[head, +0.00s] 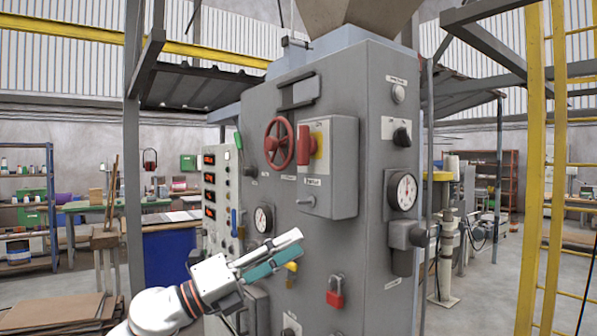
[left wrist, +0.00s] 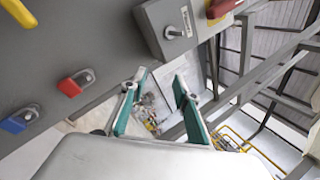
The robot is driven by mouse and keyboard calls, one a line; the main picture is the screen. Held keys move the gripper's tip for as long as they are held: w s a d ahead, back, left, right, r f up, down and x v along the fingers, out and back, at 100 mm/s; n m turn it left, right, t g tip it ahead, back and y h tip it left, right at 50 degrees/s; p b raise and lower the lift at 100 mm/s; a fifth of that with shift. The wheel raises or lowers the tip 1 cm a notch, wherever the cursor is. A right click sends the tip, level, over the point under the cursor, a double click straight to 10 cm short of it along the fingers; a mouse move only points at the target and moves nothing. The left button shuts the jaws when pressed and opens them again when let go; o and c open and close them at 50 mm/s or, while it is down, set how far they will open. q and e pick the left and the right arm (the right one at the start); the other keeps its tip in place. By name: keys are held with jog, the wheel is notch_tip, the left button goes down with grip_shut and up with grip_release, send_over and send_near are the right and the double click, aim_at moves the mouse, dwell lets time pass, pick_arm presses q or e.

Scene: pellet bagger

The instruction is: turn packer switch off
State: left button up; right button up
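A grey switch box (head: 340,168) stands out from the machine's front, with a red lever (head: 303,147) on a yellow plate and a small metal toggle (head: 306,201) low on its face. The box (left wrist: 160,15), toggle (left wrist: 173,33) and red lever (left wrist: 222,7) also show in the left wrist view. The labels are too small to read, so I cannot tell which control is the packer switch. My left gripper (head: 288,246) is in front of the machine, below and left of the box, apart from it. In the left wrist view its fingers (left wrist: 157,95) are spread and empty.
A red handwheel (head: 279,143) is left of the box. A black rotary knob (head: 402,136) and a gauge (head: 406,192) are on the right face. Yellow ladder rails (head: 531,170) stand at right.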

pick_arm(q)
notch_tip(320, 180, up, 11)
jog(key=m+g+y, duration=0.2)
jog(key=m, duration=0.4)
jog(key=m+t+y+p, duration=0.1)
jog(key=m+t+y, duration=0.1)
jog(key=t+y, duration=0.15)
send_near(299, 131)
jog(key=x, duration=0.3)
jog(key=p+x, duration=0.2)
jog(key=x, duration=0.5)
jog(key=shift+w, duration=0.15)
grip_shut()
